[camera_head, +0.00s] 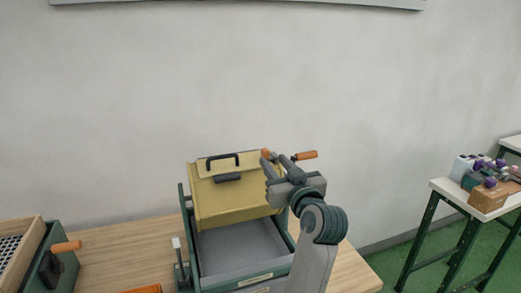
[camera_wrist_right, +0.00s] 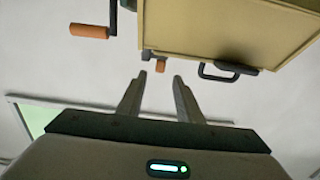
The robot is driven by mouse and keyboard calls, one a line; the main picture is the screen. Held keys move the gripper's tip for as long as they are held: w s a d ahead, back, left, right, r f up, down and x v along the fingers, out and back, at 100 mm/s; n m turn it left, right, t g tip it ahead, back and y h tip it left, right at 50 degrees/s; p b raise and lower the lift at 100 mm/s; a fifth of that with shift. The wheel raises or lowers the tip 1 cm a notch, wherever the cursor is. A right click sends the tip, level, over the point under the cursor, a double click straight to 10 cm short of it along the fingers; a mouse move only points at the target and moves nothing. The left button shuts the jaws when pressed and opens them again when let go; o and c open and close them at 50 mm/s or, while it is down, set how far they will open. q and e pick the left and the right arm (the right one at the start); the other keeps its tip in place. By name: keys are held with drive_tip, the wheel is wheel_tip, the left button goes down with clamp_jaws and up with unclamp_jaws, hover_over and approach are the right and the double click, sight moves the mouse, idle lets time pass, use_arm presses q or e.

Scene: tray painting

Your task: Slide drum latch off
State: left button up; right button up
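The yellow drum (camera_head: 235,202) sits in a green frame over a grey tray, with a black handle (camera_head: 221,161) and a dark block on its lid. A small orange knob (camera_wrist_right: 160,66), perhaps the drum latch, sticks out at the drum's edge in the right wrist view; it also shows in the head view (camera_head: 266,154). My right gripper (camera_wrist_right: 160,76) is open, with the knob between or just past its fingertips. I cannot tell if they touch. In the head view my right gripper (camera_head: 275,158) is at the drum's upper right corner. My left gripper is out of view.
An orange crank grip (camera_head: 307,155) sticks out right of the drum, close to my right gripper; it also shows in the right wrist view (camera_wrist_right: 88,31). A wooden crate (camera_head: 20,255) stands at the left. A side table (camera_head: 445,190) holds small items at far right.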

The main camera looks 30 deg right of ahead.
sight(263, 149)
drive_tip(key=p+x, duration=0.2)
drive_tip(key=x, duration=1)
drive_tip(key=shift+p, duration=0.4)
drive_tip(key=shift+c, duration=0.4)
